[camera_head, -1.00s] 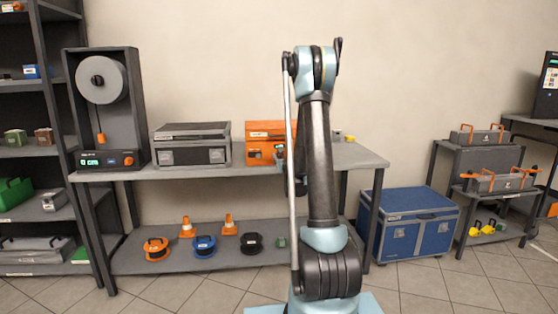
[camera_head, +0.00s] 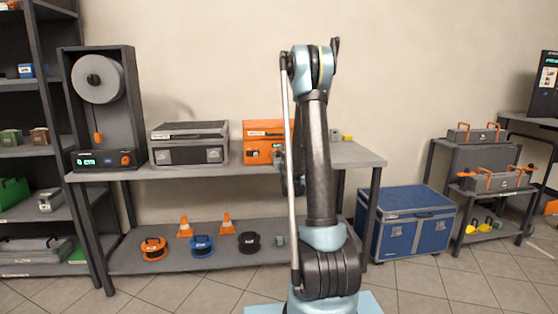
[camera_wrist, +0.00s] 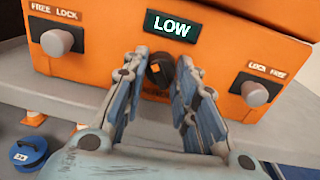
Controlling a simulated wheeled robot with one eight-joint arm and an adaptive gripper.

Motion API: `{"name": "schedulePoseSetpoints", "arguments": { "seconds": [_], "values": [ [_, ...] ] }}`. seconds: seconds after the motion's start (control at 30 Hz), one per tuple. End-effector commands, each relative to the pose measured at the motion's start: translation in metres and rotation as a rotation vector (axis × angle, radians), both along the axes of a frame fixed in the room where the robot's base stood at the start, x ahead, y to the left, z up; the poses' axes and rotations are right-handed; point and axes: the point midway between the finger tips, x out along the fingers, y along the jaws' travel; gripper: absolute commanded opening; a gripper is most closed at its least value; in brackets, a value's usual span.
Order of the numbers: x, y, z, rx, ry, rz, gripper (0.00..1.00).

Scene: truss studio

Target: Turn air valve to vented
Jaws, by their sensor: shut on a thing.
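The orange case (camera_head: 264,140) stands on the grey table, partly hidden behind my arm in the head view. In the wrist view its orange front panel (camera_wrist: 115,42) fills the upper part, with a lit display (camera_wrist: 172,27) reading "LOW". A round black knob (camera_wrist: 160,70) with an orange mark sits just below the display. I take it to be the air valve. My gripper (camera_wrist: 161,67) is shut on the knob, one finger on each side. The label under the knob is mostly hidden by the fingers.
A grey "FREE LOCK" knob (camera_wrist: 57,42) is left of my gripper and a "LOCK FREE" knob (camera_wrist: 254,93) is right. A grey case (camera_head: 188,143) stands left of the orange case. Cones and reels lie on the lower shelf (camera_head: 125,262). A blue chest (camera_head: 400,240) is on the floor.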

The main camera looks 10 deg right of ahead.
Motion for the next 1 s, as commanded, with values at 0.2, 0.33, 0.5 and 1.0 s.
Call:
{"name": "schedulePoseSetpoints", "arguments": {
  "seconds": [0.2,0.33,0.5,1.0],
  "values": [
    [-0.0003,-0.0017,-0.0004,0.192,0.000,-0.003,0.03],
    [-0.0002,-0.0025,-0.0005,0.317,0.000,-0.004,0.03],
    [-0.0004,-0.0036,-0.0007,0.480,0.000,-0.006,0.03],
    [-0.0011,-0.0044,-0.0022,0.949,0.001,-0.014,0.03]
  ]
}}
